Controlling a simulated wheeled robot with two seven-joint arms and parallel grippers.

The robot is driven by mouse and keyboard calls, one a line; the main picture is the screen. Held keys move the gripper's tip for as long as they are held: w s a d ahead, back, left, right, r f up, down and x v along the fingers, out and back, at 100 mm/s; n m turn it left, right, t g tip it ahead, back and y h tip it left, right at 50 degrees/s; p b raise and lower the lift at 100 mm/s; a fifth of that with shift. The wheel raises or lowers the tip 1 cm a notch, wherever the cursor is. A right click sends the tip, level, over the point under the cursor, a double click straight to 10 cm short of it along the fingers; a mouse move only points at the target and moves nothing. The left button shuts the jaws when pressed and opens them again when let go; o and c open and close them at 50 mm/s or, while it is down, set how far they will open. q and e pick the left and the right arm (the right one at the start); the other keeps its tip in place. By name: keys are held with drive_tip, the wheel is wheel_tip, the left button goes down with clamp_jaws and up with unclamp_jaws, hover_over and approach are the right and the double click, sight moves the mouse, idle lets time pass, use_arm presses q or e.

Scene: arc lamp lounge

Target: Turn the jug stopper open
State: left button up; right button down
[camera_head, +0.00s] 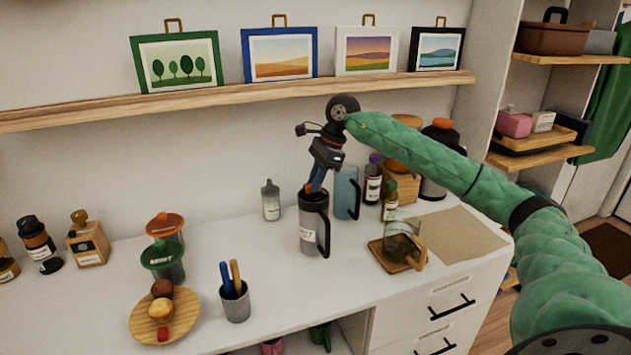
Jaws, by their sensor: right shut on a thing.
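A dark grey jug (310,225) with a black handle and a white label stands upright on the white counter. My right gripper (316,188) comes down from above onto the jug's top, slightly tilted, with its blue fingers at the mouth. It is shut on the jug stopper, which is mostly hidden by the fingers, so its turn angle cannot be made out. My left gripper is not in view.
A teal jug (346,190) stands close behind on the right, with bottles (373,180) beyond it. A glass jar on a wooden tray (391,262) stands right. A pen cup (235,303) and a wooden plate (143,325) stand left. The shelf (250,92) holds pictures.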

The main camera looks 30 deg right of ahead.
sight(324, 192)
drive_tip(key=c, duration=1.4)
unclamp_jaws()
drive_tip(key=shift+r, duration=0.1)
